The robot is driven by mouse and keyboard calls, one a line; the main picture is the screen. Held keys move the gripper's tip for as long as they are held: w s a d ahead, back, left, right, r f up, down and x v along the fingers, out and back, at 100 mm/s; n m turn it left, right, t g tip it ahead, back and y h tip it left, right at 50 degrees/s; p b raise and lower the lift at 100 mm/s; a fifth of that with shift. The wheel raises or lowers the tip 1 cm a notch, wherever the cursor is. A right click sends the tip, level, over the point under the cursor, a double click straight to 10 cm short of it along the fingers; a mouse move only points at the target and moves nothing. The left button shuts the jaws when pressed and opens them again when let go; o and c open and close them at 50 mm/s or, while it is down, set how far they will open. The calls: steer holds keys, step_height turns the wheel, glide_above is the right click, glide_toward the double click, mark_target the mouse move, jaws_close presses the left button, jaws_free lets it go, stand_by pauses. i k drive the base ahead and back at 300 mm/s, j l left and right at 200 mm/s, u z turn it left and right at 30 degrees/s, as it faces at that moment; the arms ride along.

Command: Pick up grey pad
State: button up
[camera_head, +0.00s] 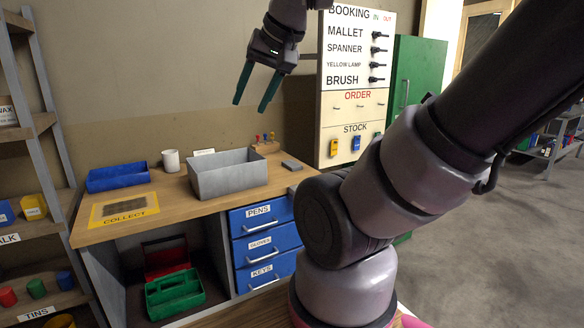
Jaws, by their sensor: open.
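A small flat grey block (291,165), which looks like the grey pad, lies on the wooden workbench (172,200) near its right end, just right of the grey open box (228,176). My gripper (250,107) is at the upper middle, pointing down, with its two dark green fingers apart and nothing between them. It is in the air, above and left of the grey block in the picture, and touches nothing. A brownish-grey textured rectangle (131,206) also shows within the yellow COLLECT mat (110,222) at the bench's left front.
A blue tray (118,178) and a white mug (170,161) stand at the back left of the bench. A small wooden holder with coloured pieces (265,146) stands behind the grey block. A labelled board (353,95) rises at the right. My arm covers much of the right side.

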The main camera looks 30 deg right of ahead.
mark_target(292, 165)
steer(key=i+j+z, duration=0.2)
steer(key=i+z, duration=0.15)
steer(key=i, duration=0.15)
steer(key=i+j+z, duration=0.75)
steer(key=i+j, duration=0.15)
